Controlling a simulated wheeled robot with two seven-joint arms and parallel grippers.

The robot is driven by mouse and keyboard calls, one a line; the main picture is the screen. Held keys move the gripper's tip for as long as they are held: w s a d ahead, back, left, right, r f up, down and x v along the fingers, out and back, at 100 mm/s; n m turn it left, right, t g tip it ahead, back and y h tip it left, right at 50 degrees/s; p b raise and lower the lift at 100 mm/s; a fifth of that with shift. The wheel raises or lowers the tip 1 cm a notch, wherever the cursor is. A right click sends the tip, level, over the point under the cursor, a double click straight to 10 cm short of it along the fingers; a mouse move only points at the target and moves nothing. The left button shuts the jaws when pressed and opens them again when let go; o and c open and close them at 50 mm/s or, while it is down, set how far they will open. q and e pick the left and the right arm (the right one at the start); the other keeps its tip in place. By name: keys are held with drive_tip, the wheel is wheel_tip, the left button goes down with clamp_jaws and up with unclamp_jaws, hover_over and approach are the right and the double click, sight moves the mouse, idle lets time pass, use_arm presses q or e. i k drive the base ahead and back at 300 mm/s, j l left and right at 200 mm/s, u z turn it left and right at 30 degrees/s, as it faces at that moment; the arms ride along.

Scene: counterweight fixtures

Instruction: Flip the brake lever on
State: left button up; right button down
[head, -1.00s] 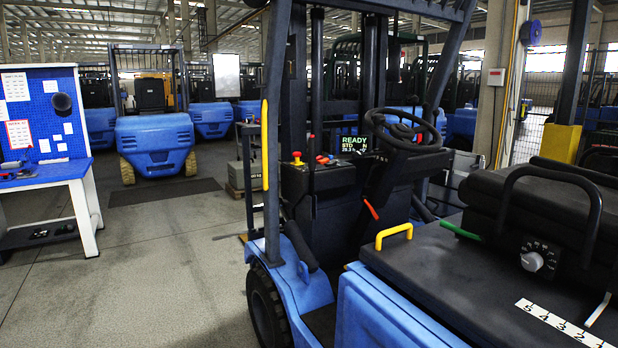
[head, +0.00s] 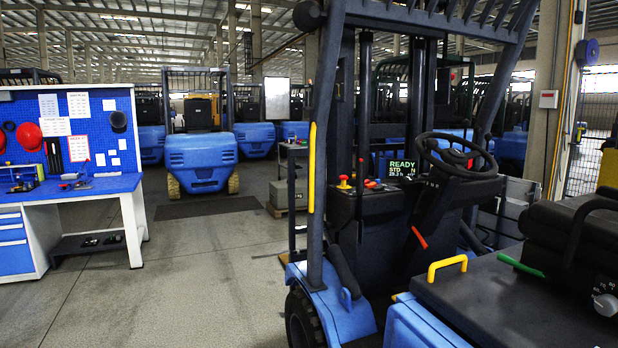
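A blue forklift with a dark cab frame stands at the right in the head view. A red-orange lever (head: 419,237) juts out at a slant on the dark panel below the steering wheel (head: 457,155). A yellow handle (head: 447,267) and a green lever (head: 519,265) are on the dark cover in front of it. No label naming the brake lever can be read. The display (head: 402,171) reads READY. Neither of my grippers is in view.
A red knob (head: 344,181) is on the dash. A yellow grab bar (head: 312,167) runs up the front-left post. A blue-topped workbench (head: 85,187) stands at the left. Clear concrete floor (head: 200,280) lies between the bench and the forklift. Other forklifts stand behind.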

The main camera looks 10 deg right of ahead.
sight(360, 167)
drive_tip(key=i+u, duration=0.35)
drive_tip(key=i, duration=0.25)
drive_tip(key=i+l+u, duration=0.3)
drive_tip(key=i, duration=0.75)
